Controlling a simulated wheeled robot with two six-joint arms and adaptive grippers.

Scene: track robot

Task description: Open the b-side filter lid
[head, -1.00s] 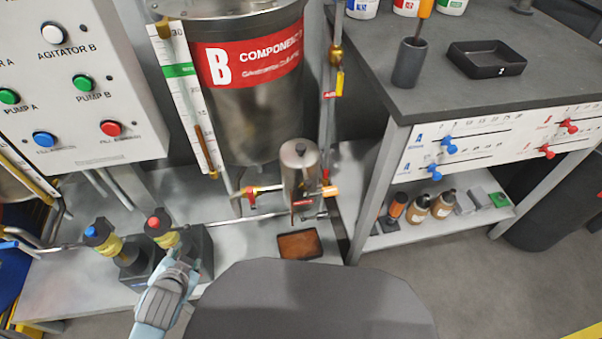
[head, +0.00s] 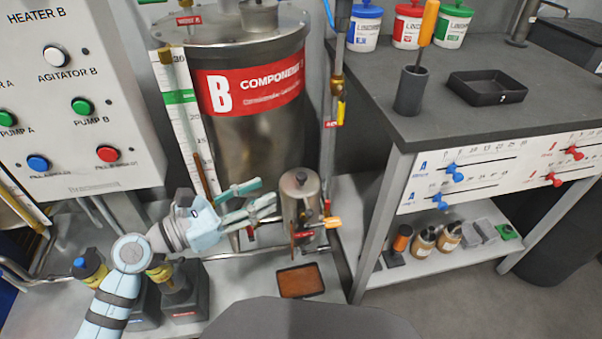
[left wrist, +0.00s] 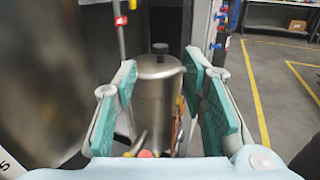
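The b-side filter (head: 300,203) is a small upright metal canister in front of the large Component B tank. Its lid has a dark knob (head: 301,177) on top and looks closed. My left gripper (head: 262,198) is just left of the canister, fingers spread and pointing at it, with nothing held. In the left wrist view the canister (left wrist: 158,95) stands between and beyond the two green-padded fingers (left wrist: 165,105); whether they touch it I cannot tell. My right gripper is not in view.
The Component B tank (head: 250,125) stands behind the canister, with a vertical pipe (head: 333,110) to the right. An orange-handled valve (head: 331,222) is at its right side. A brown drip tray (head: 300,281) lies below. A workbench (head: 390,130) stands at the right.

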